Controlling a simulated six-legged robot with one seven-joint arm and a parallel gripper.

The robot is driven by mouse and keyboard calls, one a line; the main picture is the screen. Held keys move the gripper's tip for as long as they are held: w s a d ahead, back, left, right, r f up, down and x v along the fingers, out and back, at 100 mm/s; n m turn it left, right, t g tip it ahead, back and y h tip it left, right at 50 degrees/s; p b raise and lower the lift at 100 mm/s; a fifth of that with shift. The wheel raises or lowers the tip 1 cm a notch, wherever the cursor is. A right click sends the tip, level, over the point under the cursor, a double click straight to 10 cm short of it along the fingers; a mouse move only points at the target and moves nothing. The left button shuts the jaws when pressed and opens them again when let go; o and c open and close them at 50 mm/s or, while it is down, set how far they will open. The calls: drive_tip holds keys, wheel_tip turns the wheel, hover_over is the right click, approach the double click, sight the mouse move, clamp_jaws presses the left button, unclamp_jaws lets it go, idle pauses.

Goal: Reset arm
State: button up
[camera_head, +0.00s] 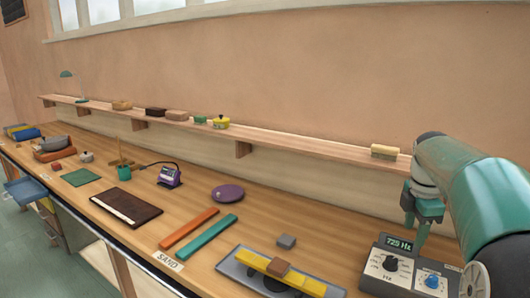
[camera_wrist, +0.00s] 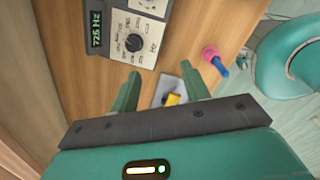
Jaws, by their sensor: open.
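My gripper (camera_head: 424,222) is open and empty at the right of the head view, pointing down just behind a grey frequency box (camera_head: 400,272). In the wrist view, the two green fingers of my gripper (camera_wrist: 161,76) stand apart with nothing held between them. I cannot tell whether a finger touches the box.
A wooden shelf (camera_head: 290,139) runs along the wall close behind my arm, with a tan block (camera_head: 384,152) near it. A grey tray (camera_head: 238,271) with a yellow bar (camera_head: 305,284) sits left of the box. A pink-and-blue piece (camera_wrist: 214,59) shows in the wrist view.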

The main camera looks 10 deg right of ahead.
drive_tip(key=s+a+r+m+t, duration=0.1)
drive_tip(key=s+a+m, duration=0.3)
drive_tip(key=a, duration=0.5)
drive_tip(key=s+a+m+t, duration=0.1)
drive_tip(key=s+a+m, duration=0.2)
drive_tip(key=a, duration=0.6)
drive_tip(key=s+a+f+m+t, duration=0.1)
drive_tip(key=s+a+f+m, duration=0.2)
drive_tip(key=s+a+m, duration=0.1)
drive_tip(key=s+a+f+m+t+y, duration=0.1)
drive_tip(key=s+a+f+m, duration=0.2)
drive_tip(key=s+a, duration=0.3)
drive_tip(key=shift+s+m+t, duration=0.4)
drive_tip(key=shift+s+m, duration=0.15)
drive_tip(key=shift+m, duration=0.35)
